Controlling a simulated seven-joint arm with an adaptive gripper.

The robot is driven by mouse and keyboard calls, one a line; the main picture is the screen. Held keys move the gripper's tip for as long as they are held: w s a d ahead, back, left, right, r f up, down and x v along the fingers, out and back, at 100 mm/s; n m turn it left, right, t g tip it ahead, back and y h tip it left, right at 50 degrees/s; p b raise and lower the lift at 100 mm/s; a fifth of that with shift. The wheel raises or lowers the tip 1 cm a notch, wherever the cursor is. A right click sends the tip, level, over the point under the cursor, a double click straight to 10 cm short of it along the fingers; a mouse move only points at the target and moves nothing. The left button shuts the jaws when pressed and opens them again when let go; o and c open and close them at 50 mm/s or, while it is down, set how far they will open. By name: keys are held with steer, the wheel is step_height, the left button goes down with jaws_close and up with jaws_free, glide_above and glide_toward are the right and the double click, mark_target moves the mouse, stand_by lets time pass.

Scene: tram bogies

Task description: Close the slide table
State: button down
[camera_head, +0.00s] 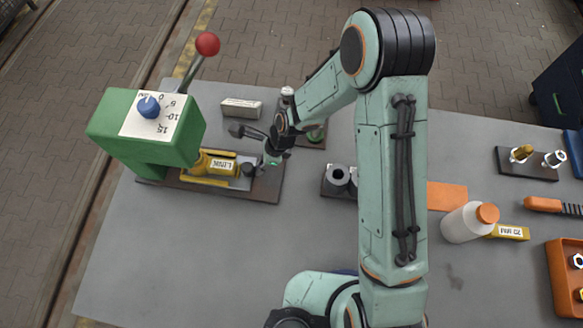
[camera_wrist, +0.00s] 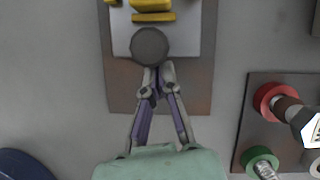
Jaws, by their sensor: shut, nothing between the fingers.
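The slide table (camera_head: 212,182) is a pale plate on a dark base (camera_head: 262,190), with yellow blocks and a label on it, partly under the green press (camera_head: 165,130). In the wrist view, the slide plate (camera_wrist: 193,40) carries yellow blocks (camera_wrist: 152,10) and a dark round knob (camera_wrist: 150,46) at its near end. My gripper (camera_head: 272,158) is at the knob end of the slide. In the wrist view my gripper (camera_wrist: 158,68) is shut and empty, its tips right at the knob's near edge; I cannot tell whether they touch it.
The press has a red-balled lever (camera_head: 207,44) and a blue dial (camera_head: 148,107). A small block (camera_head: 241,107) lies behind the slide. A dark holed fixture (camera_head: 339,178) stands to the right. The table's front left is clear.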

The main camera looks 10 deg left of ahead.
steer(key=shift+a, duration=1.05)
steer(key=w+d+r+t, duration=0.2)
steer(key=d+r, duration=0.2)
steer(key=r, duration=0.5)
steer(key=w+d+r+t, duration=0.15)
steer(key=d+r, duration=0.25)
steer(key=r, duration=0.4)
steer(key=s+d+r+n+t+h, duration=0.1)
steer(key=s+d+r+t+h, duration=0.15)
steer(key=d+r, duration=0.45)
steer(key=s+d+n+g, duration=0.2)
steer(key=s+d+n, duration=0.1)
steer(key=s+n, duration=0.4)
steer(key=s+d+f+n+g, duration=0.1)
steer(key=s+d+n+g, duration=0.2)
steer(key=s+n, duration=0.5)
steer(key=shift+s+d+f+n+h, duration=0.3)
steer(key=shift+s+d+h, duration=0.2)
steer(key=shift+d, duration=0.2)
